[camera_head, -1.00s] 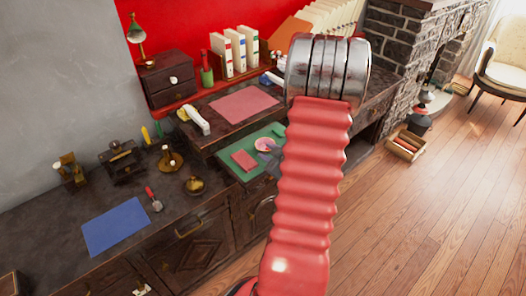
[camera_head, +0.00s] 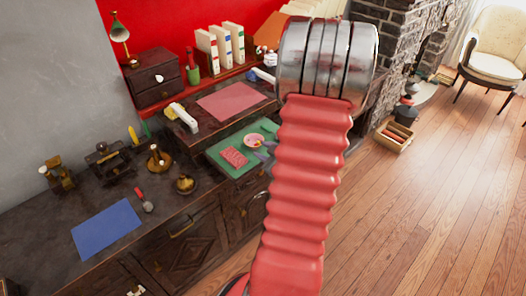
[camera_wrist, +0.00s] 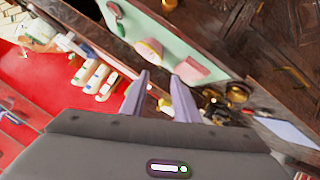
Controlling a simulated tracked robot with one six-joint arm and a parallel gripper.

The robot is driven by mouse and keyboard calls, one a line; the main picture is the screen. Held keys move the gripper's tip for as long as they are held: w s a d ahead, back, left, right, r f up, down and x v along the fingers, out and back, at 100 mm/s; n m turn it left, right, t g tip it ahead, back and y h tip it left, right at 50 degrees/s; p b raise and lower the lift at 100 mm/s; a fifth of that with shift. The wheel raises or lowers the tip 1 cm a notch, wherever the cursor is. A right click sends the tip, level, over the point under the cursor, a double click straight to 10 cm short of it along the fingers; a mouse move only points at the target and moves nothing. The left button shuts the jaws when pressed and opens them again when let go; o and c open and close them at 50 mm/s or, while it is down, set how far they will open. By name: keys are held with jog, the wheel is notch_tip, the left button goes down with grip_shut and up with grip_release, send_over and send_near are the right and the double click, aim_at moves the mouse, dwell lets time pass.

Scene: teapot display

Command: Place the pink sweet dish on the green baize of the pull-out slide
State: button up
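The pink sweet dish (camera_head: 254,140) stands on the green baize (camera_head: 222,153) of the pull-out slide, towards its back edge, with something yellow showing in it. It also shows in the wrist view (camera_wrist: 149,50), just beyond my fingertips.
A pink mat (camera_head: 232,101) lies on the desktop behind the slide, with a white-and-yellow object (camera_head: 183,116) at its left. Brass pieces, including a round pot (camera_head: 185,184), and a blue mat (camera_head: 106,228) are on the left counter. A wooden crate (camera_head: 393,137) sits on the floor.

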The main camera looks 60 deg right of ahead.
dwell(0.3)
jog(key=w+a+r+g, duration=0.1)
jog(key=w+a+r, duration=0.2)
jog(key=a+r, duration=0.25)
jog(key=w+a+r+m+g, duration=0.1)
jog(key=w+a+r, duration=0.1)
jog(key=a+r, duration=0.35)
jog(key=w+a+r+g, duration=0.1)
jog(key=w+a+r, duration=0.25)
jog(key=a, duration=0.25)
jog(key=s+a+r+g+y, duration=0.1)
jog(key=s+a, duration=0.5)
jog(key=a, duration=0.7)
jog(key=s+a+r+g+y, duration=0.1)
jog(key=s+a+r+y, duration=0.3)
jog(key=a, duration=0.9)
jog(key=s+r, duration=0.1)
jog(key=s, duration=0.2)
jog(key=shift+a+g, duration=0.3)
jog(key=shift+s+r, duration=0.1)
